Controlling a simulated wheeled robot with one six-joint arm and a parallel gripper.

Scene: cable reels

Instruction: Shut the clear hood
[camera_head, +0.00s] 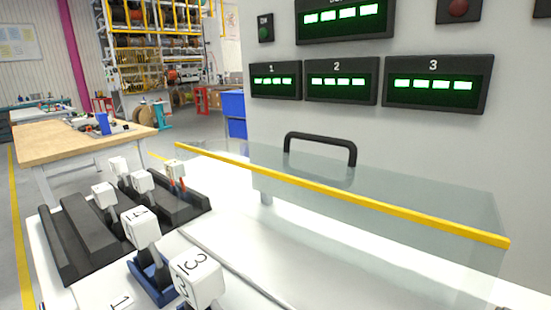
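The clear hood (420,200) is a see-through panel in front of the grey cabinet, with a yellow strip (340,192) along its near edge. The strip runs from the upper left down to the right. A black bar handle (320,136) stands up behind the strip. The white bench surface (300,240) shows below and through the hood. The strip looks raised above this surface, but I cannot tell by how much. My gripper is not in view.
Black racks (85,235) and several white numbered blocks, one on a blue holder (150,272), stand at the lower left. The grey cabinet (420,135) with green displays (340,80) rises behind the hood. A wooden table (75,140) stands farther left, with open floor between.

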